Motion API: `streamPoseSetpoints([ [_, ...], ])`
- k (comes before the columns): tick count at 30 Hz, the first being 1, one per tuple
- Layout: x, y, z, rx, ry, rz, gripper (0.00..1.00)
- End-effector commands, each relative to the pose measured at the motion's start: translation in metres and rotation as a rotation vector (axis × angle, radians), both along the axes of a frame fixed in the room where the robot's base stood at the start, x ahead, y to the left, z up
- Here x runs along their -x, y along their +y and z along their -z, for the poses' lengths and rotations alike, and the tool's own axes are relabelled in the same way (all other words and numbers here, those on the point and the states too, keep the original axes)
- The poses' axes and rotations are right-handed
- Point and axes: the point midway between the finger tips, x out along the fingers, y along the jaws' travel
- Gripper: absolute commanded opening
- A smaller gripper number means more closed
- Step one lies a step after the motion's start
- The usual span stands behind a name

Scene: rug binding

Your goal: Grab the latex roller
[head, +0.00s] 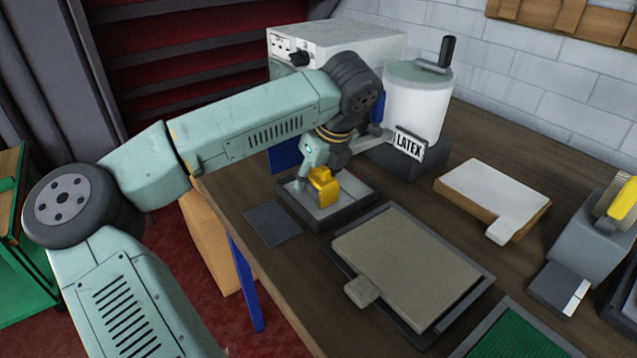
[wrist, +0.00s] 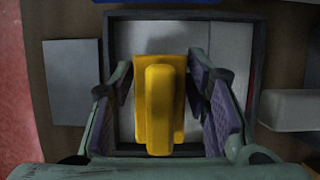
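The latex roller is a yellow piece with a raised handle (head: 325,190). It sits in the shallow dark-rimmed tray (head: 352,212) near the table's left edge. In the wrist view the yellow roller (wrist: 159,105) is in the middle, its handle toward the camera. My gripper (wrist: 160,80) is over it, one purple-padded finger on each side. The fingers look open, with narrow gaps beside the yellow body; contact at the tips is hard to tell. In the head view my gripper (head: 318,172) partly hides the roller.
A white tank labelled LATEX (head: 418,105) stands behind the tray, beside a grey box (head: 345,42). A small dark plate (head: 272,225) lies left of the tray. A beige mat (head: 405,265) lies in front, and a white-topped block (head: 495,190) to the right.

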Motion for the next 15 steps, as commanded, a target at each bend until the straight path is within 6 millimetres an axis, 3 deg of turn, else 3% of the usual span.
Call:
streamPoseSetpoints([
  [15,0.0,-0.0001,-0.0003,0.0,0.0,0.0,0.06],
])
